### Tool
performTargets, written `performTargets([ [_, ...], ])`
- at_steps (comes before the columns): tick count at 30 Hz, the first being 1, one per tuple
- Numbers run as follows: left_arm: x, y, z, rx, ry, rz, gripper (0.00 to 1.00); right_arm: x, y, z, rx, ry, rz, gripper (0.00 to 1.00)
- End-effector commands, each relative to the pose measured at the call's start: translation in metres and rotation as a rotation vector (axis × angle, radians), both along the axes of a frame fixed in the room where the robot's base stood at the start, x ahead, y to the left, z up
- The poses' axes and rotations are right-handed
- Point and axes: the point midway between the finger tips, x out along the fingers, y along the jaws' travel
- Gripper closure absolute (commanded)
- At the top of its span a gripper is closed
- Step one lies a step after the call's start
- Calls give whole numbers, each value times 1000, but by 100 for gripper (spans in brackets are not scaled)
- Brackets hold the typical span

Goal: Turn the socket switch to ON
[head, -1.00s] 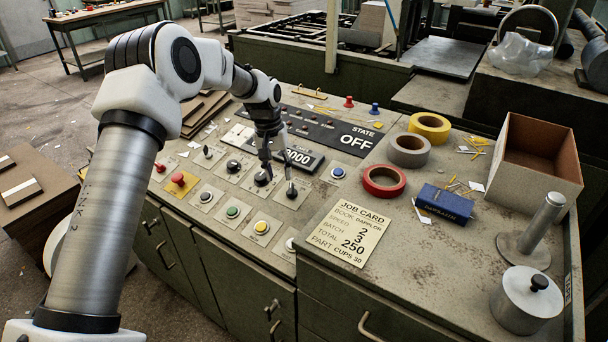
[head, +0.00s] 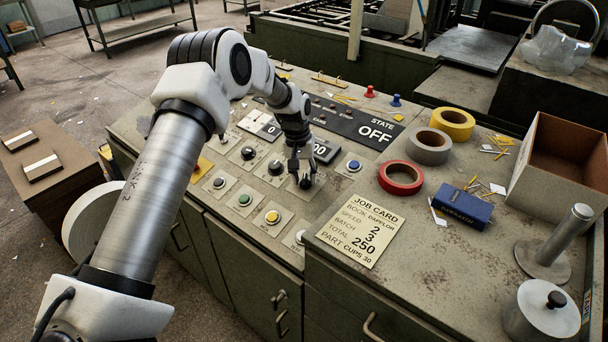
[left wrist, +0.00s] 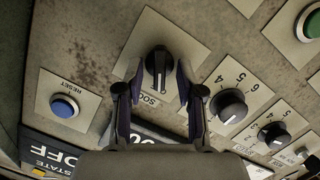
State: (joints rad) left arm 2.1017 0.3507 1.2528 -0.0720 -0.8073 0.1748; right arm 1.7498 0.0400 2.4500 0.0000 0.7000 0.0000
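The socket switch (left wrist: 158,70) is a black rotary knob with a pale pointer line on a cream plate; the label below it reads "SOC", the rest hidden. In the left wrist view my left gripper (left wrist: 159,72) has one finger on each side of the knob, with small gaps showing, so it looks open around it. In the head view the left gripper (head: 304,180) points down at this knob, largely covering it. The state display (head: 376,130) reads OFF. My right gripper is not in view.
A blue reset button (head: 353,166) is right of the gripper. Other knobs, such as a numbered dial (left wrist: 228,104), stand close by. A counter display (head: 325,151) is partly hidden behind the gripper. A job card (head: 360,230) and a red tape roll (head: 401,178) lie farther right.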

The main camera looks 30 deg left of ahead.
Motion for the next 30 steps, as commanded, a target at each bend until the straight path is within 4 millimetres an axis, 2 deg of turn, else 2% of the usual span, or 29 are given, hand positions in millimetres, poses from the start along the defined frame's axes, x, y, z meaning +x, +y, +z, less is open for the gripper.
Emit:
performTargets([
  [1, 0, 0, 0, 0, 0, 0, 77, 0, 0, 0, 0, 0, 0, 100],
  [3, 0, 0, 0, 0, 0, 0, 100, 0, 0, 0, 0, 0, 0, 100],
  [19, -2, -1, -2, 8, 7, -36, 100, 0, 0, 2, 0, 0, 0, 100],
  [30, -2, -3, -2, 61, 7, -251, 100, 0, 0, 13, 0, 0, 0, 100],
])
